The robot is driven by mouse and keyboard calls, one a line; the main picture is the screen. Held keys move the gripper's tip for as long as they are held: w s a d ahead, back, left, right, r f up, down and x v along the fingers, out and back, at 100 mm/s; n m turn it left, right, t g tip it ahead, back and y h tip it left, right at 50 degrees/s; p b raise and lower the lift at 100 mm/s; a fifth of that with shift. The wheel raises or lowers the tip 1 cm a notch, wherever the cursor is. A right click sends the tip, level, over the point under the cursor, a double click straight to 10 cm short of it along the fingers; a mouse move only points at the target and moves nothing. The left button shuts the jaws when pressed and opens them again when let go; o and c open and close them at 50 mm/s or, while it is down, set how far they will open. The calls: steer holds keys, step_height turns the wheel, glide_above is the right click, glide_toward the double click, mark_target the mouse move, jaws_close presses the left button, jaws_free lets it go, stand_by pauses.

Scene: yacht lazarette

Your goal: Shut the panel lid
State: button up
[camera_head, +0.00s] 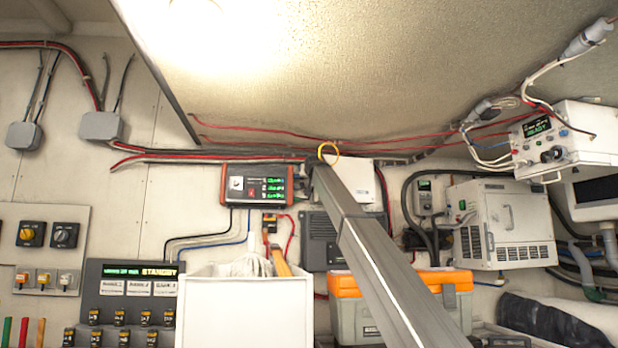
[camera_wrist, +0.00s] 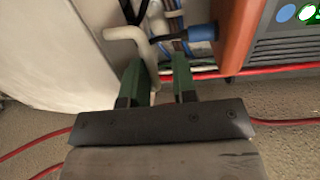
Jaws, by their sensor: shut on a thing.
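The white panel (camera_head: 361,180) is on the back wall, partly hidden behind my arm in the head view. In the wrist view a large pale surface (camera_wrist: 45,60), probably its lid, fills the left side. A bent cream handle (camera_wrist: 124,34) runs from beside it down between my fingers. My gripper (camera_wrist: 164,80), with green fingers, is shut on this handle. In the head view my gripper is hidden behind the end of my arm. I cannot tell how far the lid stands open.
The orange-framed display unit (camera_head: 257,185) is close to the panel's left; its orange side (camera_wrist: 244,30) is close to my gripper. Red cables (camera_wrist: 285,67) and a blue connector (camera_wrist: 198,32) are nearby. A white bin (camera_head: 245,310) and an orange-lidded toolbox (camera_head: 345,285) stand below.

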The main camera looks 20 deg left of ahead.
steer(key=o, duration=0.5)
steer(key=v, duration=0.7)
steer(key=shift+s+f, duration=0.15)
steer(key=shift+s, duration=0.3)
steer(key=shift+s+d, duration=0.15)
steer(key=shift+s, duration=0.55)
steer(key=c, duration=0.5)
steer(key=shift+s+d, duration=0.2)
steer(key=shift+s, duration=0.1)
